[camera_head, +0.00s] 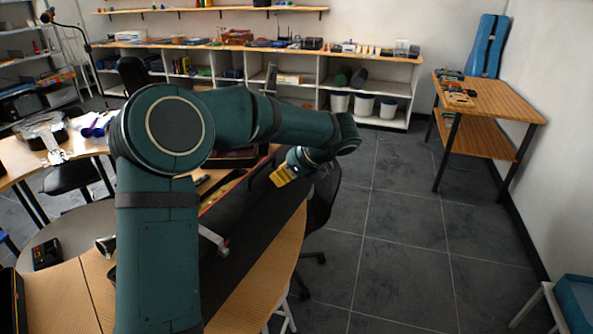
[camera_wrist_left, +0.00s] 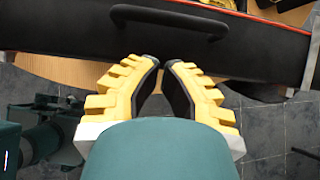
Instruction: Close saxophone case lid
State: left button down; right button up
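The saxophone case (camera_head: 250,215) is long and black and lies on the round-edged wooden table in the head view. Its lid appears open, with a reddish edge and some contents partly showing; my left arm hides much of it. In the left wrist view the black case wall (camera_wrist_left: 255,45) with its dark handle (camera_wrist_left: 170,18) spans the top. My left gripper (camera_head: 284,176), with yellow fingers, is at the case's right side. In the wrist view its fingertips (camera_wrist_left: 161,63) nearly meet, just short of the handle, with nothing between them. My right gripper is not seen.
A dark chair (camera_head: 322,205) stands close to the table's right side. Shelves line the back wall, and a side table (camera_head: 510,103) stands at right. The floor between is clear.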

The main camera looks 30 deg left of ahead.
pick_arm(q)
jog(key=shift+s+a+r, duration=0.1)
jog(key=shift+a, duration=1.3)
jog(key=shift+r, duration=0.1)
